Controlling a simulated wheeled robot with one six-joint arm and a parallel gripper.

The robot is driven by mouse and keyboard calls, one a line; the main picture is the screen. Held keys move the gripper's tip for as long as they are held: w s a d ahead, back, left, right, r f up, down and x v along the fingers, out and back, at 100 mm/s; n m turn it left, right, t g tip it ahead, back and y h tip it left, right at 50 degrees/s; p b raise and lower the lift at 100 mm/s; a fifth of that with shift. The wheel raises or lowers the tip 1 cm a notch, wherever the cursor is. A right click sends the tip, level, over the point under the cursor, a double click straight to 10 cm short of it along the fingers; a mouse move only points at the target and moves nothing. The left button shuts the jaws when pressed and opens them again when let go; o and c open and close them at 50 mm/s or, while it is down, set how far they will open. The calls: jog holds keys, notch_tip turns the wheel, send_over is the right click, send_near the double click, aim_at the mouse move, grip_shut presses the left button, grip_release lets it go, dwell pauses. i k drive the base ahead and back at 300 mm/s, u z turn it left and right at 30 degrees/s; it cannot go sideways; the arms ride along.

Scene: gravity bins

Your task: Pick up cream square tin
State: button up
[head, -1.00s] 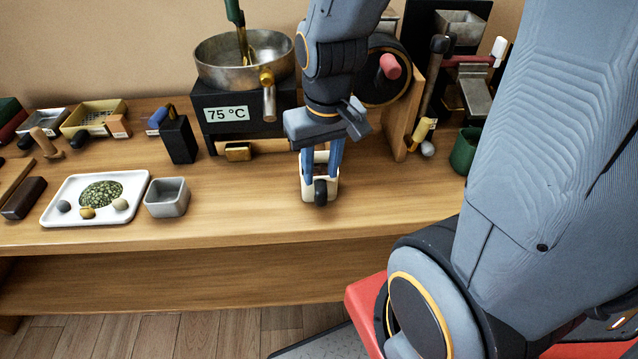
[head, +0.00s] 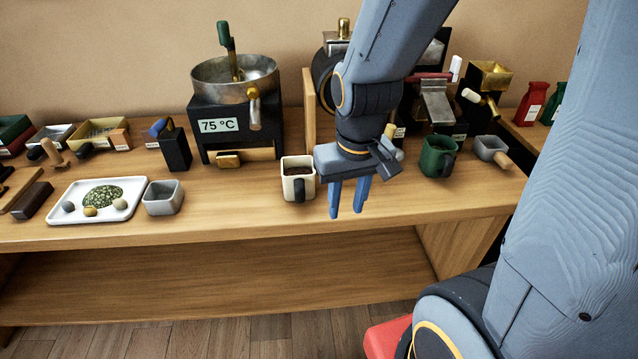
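The cream square tin (head: 288,190) stands upright on the wooden bench, left of my gripper in the head view. It has a dark handle on its front and dark brown contents inside. My gripper (head: 348,213) points down to the right of the tin, near the bench's front edge. Its two blue fingers are apart with nothing between them. The fingers appear clear of the tin.
A grey square cup (head: 163,198) and a white tray (head: 57,213) are at the left. A heater with a pan (head: 219,125) stands behind the tin. A green mug (head: 434,162) and a grey scoop (head: 488,149) are at the right. The bench front (head: 240,208) is clear.

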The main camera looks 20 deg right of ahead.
aim_at(298, 173)
jog(key=z, duration=2)
jog(key=k, duration=1.7)
jog(key=u, duration=1.55)
jog(key=i, duration=0.55)
